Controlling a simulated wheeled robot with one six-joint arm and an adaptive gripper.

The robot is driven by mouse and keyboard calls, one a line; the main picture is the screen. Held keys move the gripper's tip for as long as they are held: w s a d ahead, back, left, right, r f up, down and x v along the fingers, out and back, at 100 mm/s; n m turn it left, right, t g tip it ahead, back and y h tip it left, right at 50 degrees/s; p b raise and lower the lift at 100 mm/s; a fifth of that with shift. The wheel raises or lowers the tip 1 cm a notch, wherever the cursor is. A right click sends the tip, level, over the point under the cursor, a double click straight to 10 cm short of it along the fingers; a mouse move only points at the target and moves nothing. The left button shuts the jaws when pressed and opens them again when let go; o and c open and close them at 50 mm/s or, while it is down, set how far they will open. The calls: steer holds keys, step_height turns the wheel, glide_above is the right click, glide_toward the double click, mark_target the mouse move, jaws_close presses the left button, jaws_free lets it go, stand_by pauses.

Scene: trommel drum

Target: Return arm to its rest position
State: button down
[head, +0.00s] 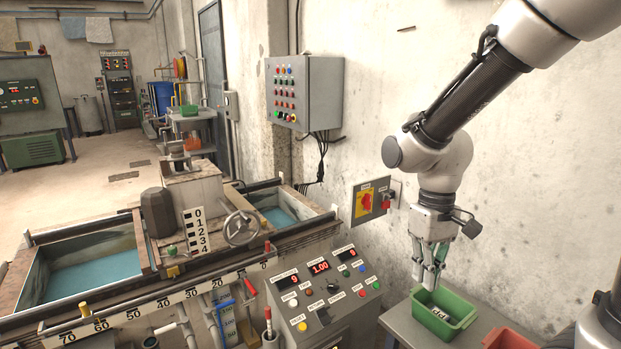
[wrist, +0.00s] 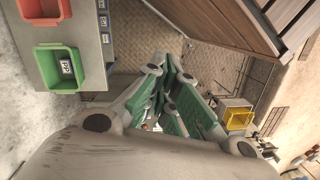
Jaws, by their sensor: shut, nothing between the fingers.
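My gripper (head: 428,282) hangs from my arm on the right side of the head view, fingers pointing down. Its fingers are together and nothing shows between them. It is in front of the pale wall, and its tips appear just above or in front of the left end of the green bin (head: 443,313); I cannot tell the exact gap. In the wrist view my gripper (wrist: 178,75) shows green-padded fingers close together. There the green bin (wrist: 62,48) lies to the left, apart from the fingers, with a labelled item inside.
A red-orange bin (head: 508,338) stands beside the green one on a grey table (head: 405,325). A sloped control console (head: 325,295) is left of my gripper. A yellow-red switch box (head: 368,200) and a grey button panel (head: 305,93) are on the wall. Water tanks (head: 85,255) lie further left.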

steer(key=s+d+r+m+t, duration=0.4)
steer(key=s+d+r+t, duration=0.2)
steer(key=d+r, duration=0.8)
steer(key=shift+s, duration=1.15)
